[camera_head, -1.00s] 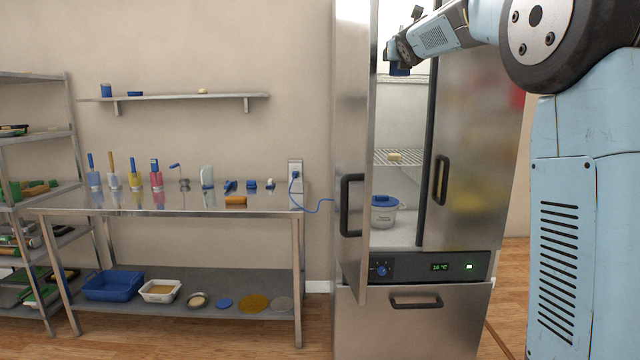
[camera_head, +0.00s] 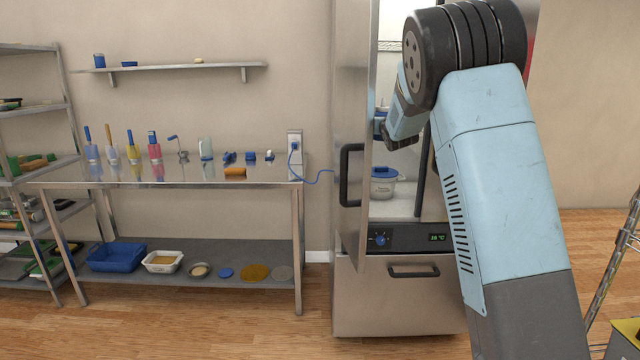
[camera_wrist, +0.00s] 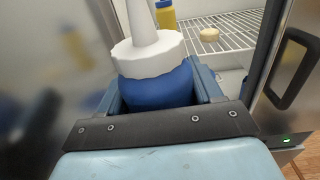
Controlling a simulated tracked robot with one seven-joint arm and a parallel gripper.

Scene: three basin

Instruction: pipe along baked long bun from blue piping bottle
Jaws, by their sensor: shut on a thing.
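My gripper (camera_wrist: 158,84) is shut on a blue piping bottle (camera_wrist: 155,88) with a white ribbed collar and nozzle, seen close in the wrist view. The nozzle points up and away from the gripper. Long brown pieces (camera_head: 34,164) also lie on the left rack; I cannot tell which is the bun.
The fridge (camera_head: 400,300) stands with its left door (camera_head: 350,110) open. Inside are a wire shelf (camera_wrist: 236,38) with a pale round item (camera_wrist: 208,34) and a lidded pot (camera_head: 383,183). The steel table (camera_head: 120,176) carries several tools. Floor in front is clear.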

